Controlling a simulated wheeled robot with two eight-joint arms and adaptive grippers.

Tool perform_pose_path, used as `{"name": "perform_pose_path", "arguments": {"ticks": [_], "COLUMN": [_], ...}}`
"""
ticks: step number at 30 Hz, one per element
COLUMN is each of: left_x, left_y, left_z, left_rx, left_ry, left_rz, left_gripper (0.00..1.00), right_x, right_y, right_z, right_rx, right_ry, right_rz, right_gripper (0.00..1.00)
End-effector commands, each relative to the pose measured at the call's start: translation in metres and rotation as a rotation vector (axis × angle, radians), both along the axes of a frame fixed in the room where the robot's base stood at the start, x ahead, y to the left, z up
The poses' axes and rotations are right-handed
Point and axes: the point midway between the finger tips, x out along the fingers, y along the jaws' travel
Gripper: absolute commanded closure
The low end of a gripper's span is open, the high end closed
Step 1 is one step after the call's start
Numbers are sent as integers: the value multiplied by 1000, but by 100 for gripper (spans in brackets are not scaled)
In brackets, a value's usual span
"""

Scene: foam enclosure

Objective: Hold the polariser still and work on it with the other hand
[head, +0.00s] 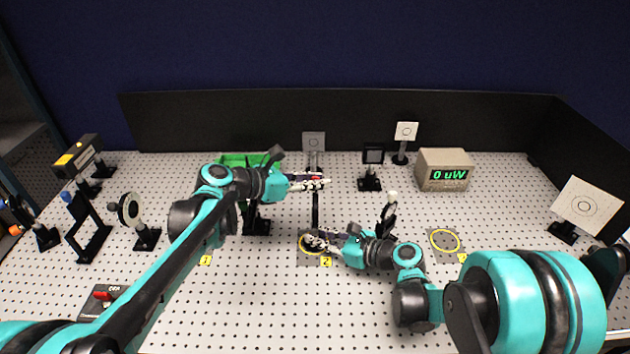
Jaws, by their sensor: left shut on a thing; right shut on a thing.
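The polariser, mostly hidden by my grippers, shows as a dark upright post (315,210) above the yellow ring (301,247) marked 2. My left gripper (316,183) comes in from the left and is shut at the top of this post, where a small red part shows; the optic itself is hard to make out. My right gripper (313,240) comes in low from the right and is shut at the foot of the post. Its fingers cover the base, so the exact part it grips cannot be told.
A green bin (238,159) stands behind my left arm. A meter (444,169) reading 0 uW stands at the back right. Several mounted optics stand around, one (387,215) close to my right arm. An empty yellow ring (445,240) lies to the right. Black walls close the back and right.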

Motion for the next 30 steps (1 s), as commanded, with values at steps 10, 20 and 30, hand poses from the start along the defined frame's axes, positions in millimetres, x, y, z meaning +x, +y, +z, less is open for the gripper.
{"name": "perform_pose_path", "arguments": {"ticks": [10, 20, 30], "left_x": [-3, -16, -33], "left_y": [0, 0, 0], "left_z": [2, 8, 13], "left_rx": [-2, -2, 0], "left_ry": [-46, -250, -502], "left_rz": [-1, -3, -7], "left_gripper": [100, 100, 100], "right_x": [0, 0, 0], "right_y": [0, 0, 0], "right_z": [0, 0, 0], "right_rx": [1, 1, 2], "right_ry": [-1, -1, 0], "right_rz": [0, 0, 1], "right_gripper": [100, 100, 100]}}
